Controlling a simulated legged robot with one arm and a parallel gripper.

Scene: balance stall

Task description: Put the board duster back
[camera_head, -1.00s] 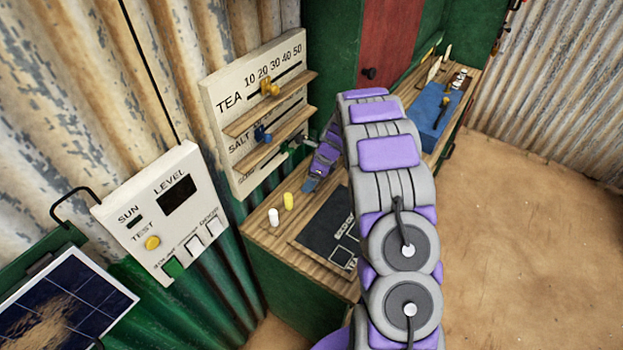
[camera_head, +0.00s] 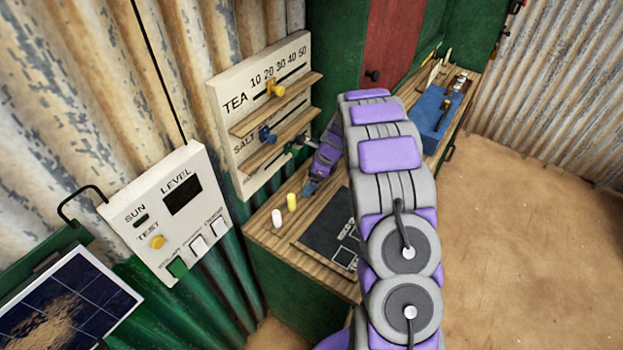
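My purple and grey arm rises in front of the counter and hides part of it. Its far end shows left of the thick links, beside the white slider board (camera_head: 222,98). My gripper (camera_head: 303,142) is small and partly hidden there, near a green knob at the board's lowest row. I cannot tell whether it is open, shut or holding something. I cannot make out the board duster for certain. A small blue-grey piece (camera_head: 311,187) shows just below my arm's end, over the counter; I cannot tell what it is. A dark chalkboard (camera_head: 326,222) lies on the wooden counter (camera_head: 262,232), partly behind my arm.
A white piece (camera_head: 277,218) and a yellow piece (camera_head: 292,202) stand on the counter's left. A blue box (camera_head: 430,108) sits farther back. A level panel (camera_head: 150,215) and solar panel (camera_head: 75,305) are at left. The sandy floor (camera_head: 530,230) at right is clear.

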